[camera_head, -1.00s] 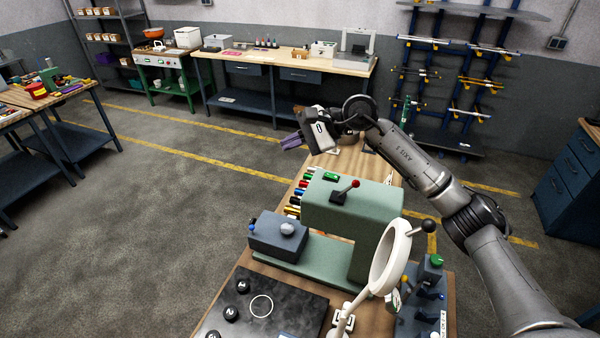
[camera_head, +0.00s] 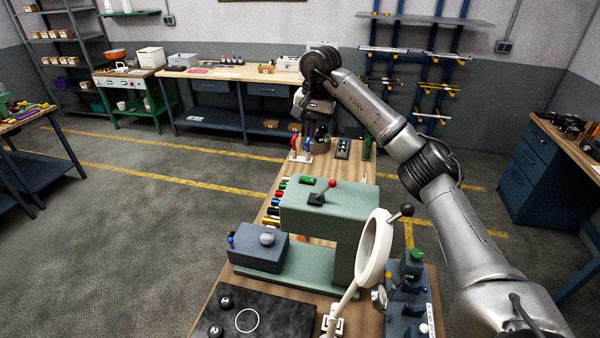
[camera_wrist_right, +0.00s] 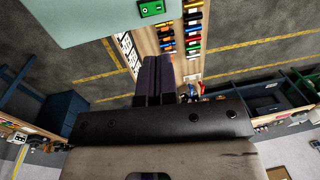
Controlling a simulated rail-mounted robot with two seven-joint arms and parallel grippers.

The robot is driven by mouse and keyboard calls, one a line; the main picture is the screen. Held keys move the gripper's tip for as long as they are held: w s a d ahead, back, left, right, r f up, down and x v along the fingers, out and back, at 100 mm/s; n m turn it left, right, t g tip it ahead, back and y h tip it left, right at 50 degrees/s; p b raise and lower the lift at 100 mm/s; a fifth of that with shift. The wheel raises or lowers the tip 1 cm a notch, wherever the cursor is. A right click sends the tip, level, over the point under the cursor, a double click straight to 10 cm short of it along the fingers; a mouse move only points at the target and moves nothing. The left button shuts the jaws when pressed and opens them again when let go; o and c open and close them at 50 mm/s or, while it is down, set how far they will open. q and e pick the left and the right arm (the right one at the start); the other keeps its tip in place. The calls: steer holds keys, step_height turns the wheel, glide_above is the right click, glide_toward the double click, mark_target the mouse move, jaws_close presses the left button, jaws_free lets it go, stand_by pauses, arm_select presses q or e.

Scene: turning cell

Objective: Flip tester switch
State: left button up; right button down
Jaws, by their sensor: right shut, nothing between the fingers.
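I cannot tell for sure which device is the tester. That panel also shows at the top of the right wrist view (camera_wrist_right: 151,8). A blue-grey box (camera_head: 407,300) with a green button and small levers stands at the bench's right edge. My right gripper (camera_head: 317,130) is shut and empty, above the bench's far end beyond the green machine. Its purple fingers (camera_wrist_right: 153,66) are together in the wrist view. My left gripper is out of view.
A white ring magnifier (camera_head: 374,248) rises beside the green machine. Coloured cylinders (camera_head: 273,209) line the bench's left edge. Red and blue handled tools (camera_head: 294,146) stand near my right gripper. A black plate (camera_head: 262,309) lies in front. Open floor (camera_head: 120,235) is at left.

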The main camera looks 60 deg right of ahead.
steer(key=shift+f, duration=0.15)
steer(key=p, duration=0.1)
glide_toward(307, 179)
steer(key=f, duration=0.1)
steer(key=w+f, duration=0.1)
steer(key=f, duration=0.1)
steer(key=w+f, duration=0.1)
steer(key=f, duration=0.1)
steer(key=shift+a, duration=0.2)
steer(key=shift+w+f, duration=0.1)
steer(key=shift+f, duration=1.1)
steer(key=shift+w+f, duration=0.1)
steer(key=shift+f, duration=0.1)
steer(key=shift+r+p, duration=0.1)
steer(key=shift+p, duration=0.2)
steer(key=shift+s+d+r, duration=0.1)
steer(key=shift+s, duration=0.25)
steer(key=shift+s+d+r, duration=0.1)
steer(key=shift+s, duration=0.3)
